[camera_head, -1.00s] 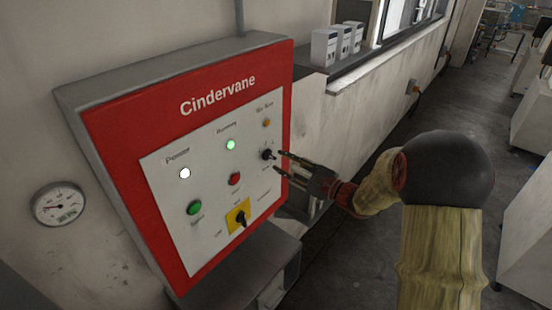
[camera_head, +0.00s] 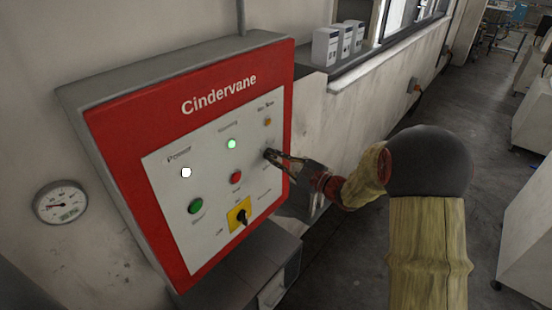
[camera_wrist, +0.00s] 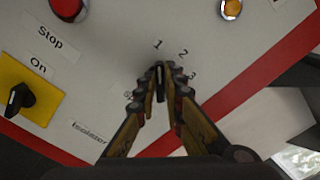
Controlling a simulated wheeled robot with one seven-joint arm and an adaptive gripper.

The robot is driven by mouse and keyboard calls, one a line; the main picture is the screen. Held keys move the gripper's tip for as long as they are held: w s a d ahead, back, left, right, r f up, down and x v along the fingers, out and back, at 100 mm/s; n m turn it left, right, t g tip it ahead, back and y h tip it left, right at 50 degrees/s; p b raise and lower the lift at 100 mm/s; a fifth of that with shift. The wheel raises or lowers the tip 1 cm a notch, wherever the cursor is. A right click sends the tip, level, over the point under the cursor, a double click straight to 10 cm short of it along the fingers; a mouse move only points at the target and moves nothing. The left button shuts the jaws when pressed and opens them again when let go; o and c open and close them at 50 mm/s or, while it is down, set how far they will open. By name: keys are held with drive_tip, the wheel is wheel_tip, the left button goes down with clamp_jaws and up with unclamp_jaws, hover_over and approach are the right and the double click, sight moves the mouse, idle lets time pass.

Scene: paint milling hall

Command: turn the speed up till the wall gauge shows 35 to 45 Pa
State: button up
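The red-framed Cindervane panel (camera_head: 183,118) hangs on the wall. The small black speed knob (camera_wrist: 159,73) sits among the numerals 1, 2 and 3 and is partly hidden by my fingers. Its visible end lies just below the 1 and 2. My gripper (camera_head: 270,155) is at this knob; in the wrist view my gripper (camera_wrist: 160,82) has one finger on each side, closed in against it. The round wall gauge (camera_head: 61,203) is left of the panel. Its needle reading is too small to tell.
The white power lamp (camera_head: 186,173) and green running lamp (camera_head: 232,144) are lit. A green button (camera_head: 196,207), a red stop button (camera_head: 236,177) and a black switch on a yellow plate (camera_head: 232,215) are nearby. White boxes (camera_head: 325,47) stand on the sill.

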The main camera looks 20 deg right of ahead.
clamp_jaws()
drive_tip(key=m, duration=0.3)
drive_tip(key=shift+m, duration=0.3)
drive_tip(key=m+p, duration=0.1)
drive_tip(key=m, duration=0.1)
drive_tip(key=m+p, duration=0.1)
drive_tip(key=m, duration=0.2)
drive_tip(key=shift+w+d, duration=0.15)
drive_tip(key=shift+d, duration=0.05)
idle(0.5)
drive_tip(key=o, duration=0.6)
unclamp_jaws()
drive_tip(key=shift+c, duration=0.2)
drive_tip(key=shift+r, duration=0.1)
